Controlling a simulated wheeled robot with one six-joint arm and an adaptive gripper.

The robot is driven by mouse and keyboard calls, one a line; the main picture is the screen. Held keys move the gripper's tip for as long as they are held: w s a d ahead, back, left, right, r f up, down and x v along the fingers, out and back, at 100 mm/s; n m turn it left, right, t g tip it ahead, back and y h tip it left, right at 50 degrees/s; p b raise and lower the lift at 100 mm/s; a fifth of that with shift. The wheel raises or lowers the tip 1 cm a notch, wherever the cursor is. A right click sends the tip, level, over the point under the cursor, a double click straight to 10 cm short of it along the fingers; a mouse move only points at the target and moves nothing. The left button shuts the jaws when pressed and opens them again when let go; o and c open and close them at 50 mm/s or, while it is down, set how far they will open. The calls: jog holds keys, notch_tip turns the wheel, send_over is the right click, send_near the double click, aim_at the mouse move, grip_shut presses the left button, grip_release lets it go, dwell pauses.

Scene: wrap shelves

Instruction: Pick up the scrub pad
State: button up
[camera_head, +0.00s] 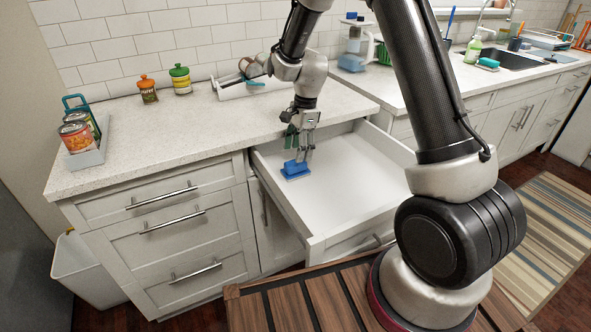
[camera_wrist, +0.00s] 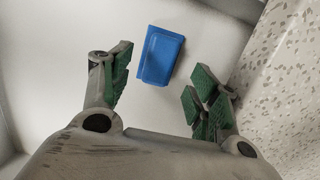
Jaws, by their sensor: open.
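The scrub pad is a blue block (camera_head: 296,170) lying in the open white drawer, near its left side and the counter. In the wrist view the blue pad (camera_wrist: 161,55) lies flat on the drawer floor, tilted slightly, just beyond and between my fingers. My gripper (camera_head: 300,150) points down into the drawer, right above the pad. In the wrist view my gripper (camera_wrist: 160,80) is open, with green finger pads on both sides and nothing between them. I cannot tell the exact height gap to the pad.
The open drawer (camera_head: 370,175) is otherwise empty. The speckled counter edge (camera_wrist: 285,80) is close to my right finger. On the counter stand a tray of cans (camera_head: 88,157), two jars (camera_head: 147,88) and a white tray (camera_head: 235,88). A sink (camera_head: 510,60) is at the far right.

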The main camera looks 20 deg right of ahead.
aim_at(295, 163)
jog(key=f, duration=0.3)
jog(key=a+f, duration=0.1)
jog(key=f, duration=0.1)
jog(key=shift+s+f, duration=0.1)
jog(key=shift+f, duration=0.1)
jog(key=shift+c, duration=0.4)
jog(key=c, duration=1)
